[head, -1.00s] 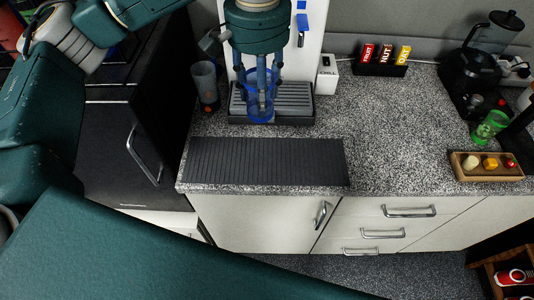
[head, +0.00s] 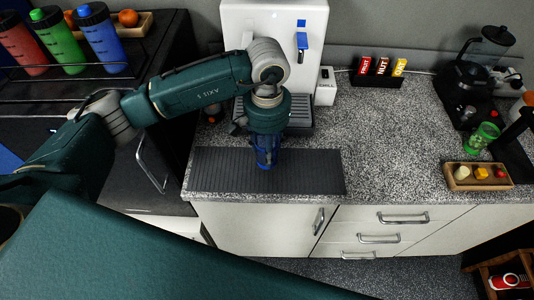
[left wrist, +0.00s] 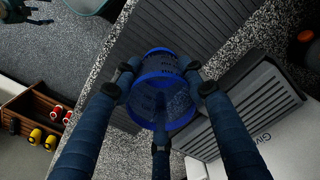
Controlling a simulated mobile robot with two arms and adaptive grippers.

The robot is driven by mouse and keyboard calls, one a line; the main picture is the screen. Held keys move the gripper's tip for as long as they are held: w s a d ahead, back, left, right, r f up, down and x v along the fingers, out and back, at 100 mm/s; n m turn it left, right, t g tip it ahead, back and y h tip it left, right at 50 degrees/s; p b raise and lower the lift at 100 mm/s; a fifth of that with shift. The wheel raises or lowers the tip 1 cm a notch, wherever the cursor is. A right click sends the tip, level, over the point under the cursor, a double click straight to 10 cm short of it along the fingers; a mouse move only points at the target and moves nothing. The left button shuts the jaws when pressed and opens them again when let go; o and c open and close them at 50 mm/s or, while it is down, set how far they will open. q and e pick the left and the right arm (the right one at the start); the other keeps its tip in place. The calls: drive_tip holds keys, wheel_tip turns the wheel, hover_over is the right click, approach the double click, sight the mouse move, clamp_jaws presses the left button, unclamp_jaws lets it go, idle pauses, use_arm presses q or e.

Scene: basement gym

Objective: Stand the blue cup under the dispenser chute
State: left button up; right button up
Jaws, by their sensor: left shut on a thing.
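The blue cup (head: 266,158) is translucent and sits between the fingers of my left gripper (head: 267,150). In the left wrist view the cup (left wrist: 165,85) shows with several fingers closed around it. It is over the dark ribbed mat (head: 215,172), in front of the dispenser; I cannot tell whether it touches the mat. The white dispenser (head: 312,20) has a blue lever (head: 302,41) and a slotted drip tray (head: 300,112) at its foot. My left arm hides the chute area and part of the tray.
A dark tumbler (head: 212,112) stands left of the drip tray. A small white box (head: 325,87) and a bar rack (head: 379,72) are to the right. A tilted green cup (head: 481,138) and a wooden tray (head: 455,184) lie far right. The middle-right counter (head: 390,140) is clear.

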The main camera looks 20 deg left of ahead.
use_arm(q)
wheel_tip(320, 180, down, 4)
drive_tip(key=shift+r+p, duration=0.2)
drive_tip(key=shift+p, duration=0.4)
drive_tip(key=shift+f, duration=0.3)
drive_tip(key=shift+f, duration=0.15)
drive_tip(key=o, duration=0.6)
drive_tip(key=shift+b, duration=0.35)
drive_tip(key=o, duration=0.5)
